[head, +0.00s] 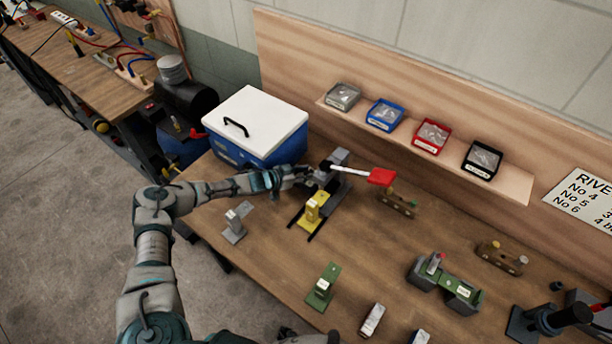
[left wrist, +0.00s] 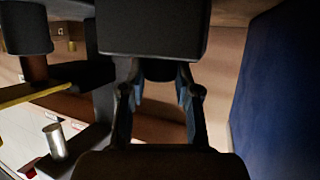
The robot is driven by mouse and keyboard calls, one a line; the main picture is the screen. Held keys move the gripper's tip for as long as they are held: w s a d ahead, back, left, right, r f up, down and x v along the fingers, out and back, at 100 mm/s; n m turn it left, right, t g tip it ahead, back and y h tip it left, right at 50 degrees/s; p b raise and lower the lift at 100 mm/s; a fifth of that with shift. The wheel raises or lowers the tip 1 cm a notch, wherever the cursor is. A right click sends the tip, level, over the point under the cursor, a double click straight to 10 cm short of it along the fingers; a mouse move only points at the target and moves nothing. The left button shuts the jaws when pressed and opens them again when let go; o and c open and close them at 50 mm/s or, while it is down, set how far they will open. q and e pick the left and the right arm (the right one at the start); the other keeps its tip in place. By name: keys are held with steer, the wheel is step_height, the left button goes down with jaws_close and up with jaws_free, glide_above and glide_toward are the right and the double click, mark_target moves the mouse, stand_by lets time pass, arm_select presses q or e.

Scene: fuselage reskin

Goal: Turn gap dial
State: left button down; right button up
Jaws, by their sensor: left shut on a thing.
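A grey bench tool (head: 338,158) with a long lever and red handle (head: 381,176) stands at the back of the wooden bench, right of the cooler. My left gripper (head: 311,171) reaches in from the left and is shut on a dark part at this tool's left side, which I take to be the gap dial (head: 325,166). In the left wrist view, the left gripper's fingers (left wrist: 162,88) close in under a black block (left wrist: 150,30). The dial's markings and turn angle cannot be made out. My right gripper is not in view.
A blue cooler with a white lid (head: 255,118) stands close behind my left gripper. A yellow fixture (head: 312,212) and a grey stand (head: 236,222) are in front. A green stand (head: 323,287) and a green-grey fixture (head: 447,283) stand nearer. Bins (head: 386,114) line the back shelf.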

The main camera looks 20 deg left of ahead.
arm_select(q)
steer(key=shift+w+a, duration=0.1)
stand_by(0.5)
steer(key=c, duration=0.8)
jaws_free()
steer(key=shift+a+v, duration=0.25)
steer(key=shift+v, duration=3.4)
steer(key=shift+w+f, duration=0.1)
steer(key=shift+f, duration=0.05)
